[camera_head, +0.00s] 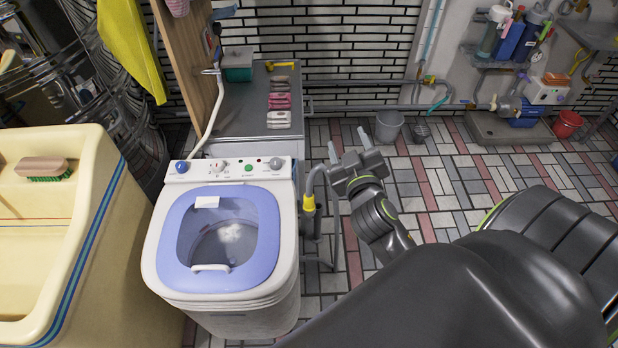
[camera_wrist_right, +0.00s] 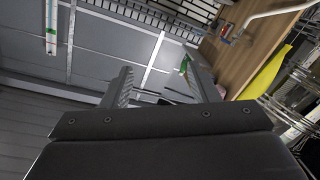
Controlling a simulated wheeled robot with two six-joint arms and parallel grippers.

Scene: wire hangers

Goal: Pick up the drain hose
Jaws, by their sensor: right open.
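The drain hose (camera_head: 312,183) is grey and bends over at the right side of the small white and lilac washing machine (camera_head: 165,275). A yellow piece (camera_head: 309,203) sits on it, and a grey length runs down toward the floor. My right gripper (camera_head: 348,143) is just right of the hose's upper bend, with its fingers pointing away from me. In the right wrist view its two fingers (camera_wrist_right: 161,88) are apart with nothing held between them. The hose cannot be made out in that view. My left gripper is out of view.
A cream sink (camera_head: 95,215) stands at the left. A grey counter (camera_head: 235,118) with folded cloths is behind the machine. A grey bucket (camera_head: 388,126) and a red bucket (camera_head: 567,123) stand along the back wall. The tiled floor between is mostly clear.

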